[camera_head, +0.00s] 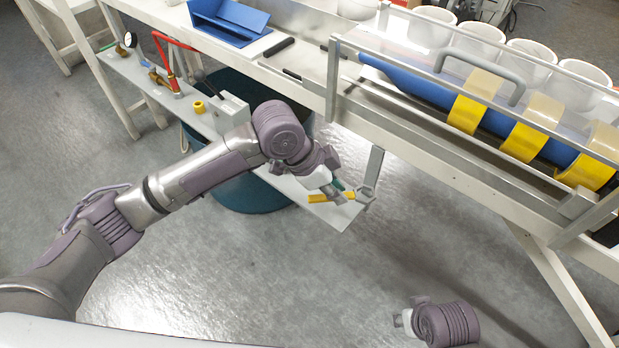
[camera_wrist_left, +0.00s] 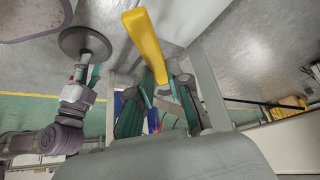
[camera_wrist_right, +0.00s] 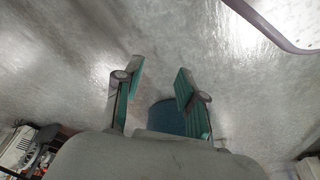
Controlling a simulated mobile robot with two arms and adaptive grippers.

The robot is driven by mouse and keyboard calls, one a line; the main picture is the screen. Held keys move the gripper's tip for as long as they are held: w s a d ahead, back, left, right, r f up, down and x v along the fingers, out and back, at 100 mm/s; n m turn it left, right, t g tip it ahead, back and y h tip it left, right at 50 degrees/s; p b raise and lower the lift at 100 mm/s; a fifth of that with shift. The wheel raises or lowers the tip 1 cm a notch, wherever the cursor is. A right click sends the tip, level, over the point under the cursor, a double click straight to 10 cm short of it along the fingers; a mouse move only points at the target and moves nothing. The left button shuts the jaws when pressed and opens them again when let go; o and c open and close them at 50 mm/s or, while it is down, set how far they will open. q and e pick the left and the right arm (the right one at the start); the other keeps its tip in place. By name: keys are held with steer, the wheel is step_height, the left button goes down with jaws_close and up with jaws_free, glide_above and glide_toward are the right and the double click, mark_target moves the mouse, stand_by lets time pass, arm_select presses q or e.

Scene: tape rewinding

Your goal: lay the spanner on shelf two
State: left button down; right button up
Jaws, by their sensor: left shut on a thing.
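My left gripper (camera_head: 338,190) is shut on a yellow bar (camera_head: 322,198), which appears to be the spanner's handle. The yellow bar (camera_wrist_left: 147,45) rises from between the green-padded fingertips (camera_wrist_left: 162,88) in the left wrist view. I cannot make out the spanner's head. The gripper is over the near end of a low white shelf board (camera_head: 342,215); I cannot tell whether the bar touches it, or whether this board is shelf two. My right gripper (camera_wrist_right: 160,72) is open and empty over the floor, and shows at the lower right in the head view (camera_head: 402,318).
The board's far part holds a gauge (camera_head: 129,40), a red-handled tool (camera_head: 172,65), a yellow ring (camera_head: 199,106) and a grey block (camera_head: 231,112). A metal post (camera_head: 374,166) stands by its near end. A dark blue bin (camera_head: 250,192) is below. The bench carries large yellow tape rolls (camera_head: 532,125).

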arm_select(q)
steer(key=w+a+f, duration=0.1)
steer(key=w, duration=0.1)
steer(key=w+a+f+b, duration=0.1)
steer(key=w+f, duration=0.1)
steer(key=w+a+f+b, duration=0.1)
steer(key=w+f, duration=0.1)
steer(key=w, duration=0.1)
steer(key=shift+a, duration=0.3)
step_height(320, 180, down, 3)
steer(key=shift+f+b, duration=0.2)
steer(key=shift+b, duration=0.35)
steer(key=shift+f, duration=0.2)
arm_select(e)
steer(key=v, duration=0.6)
steer(key=shift+d, duration=0.1)
arm_select(q)
steer(key=shift+f, duration=0.15)
steer(key=c, duration=1.1)
jaws_free()
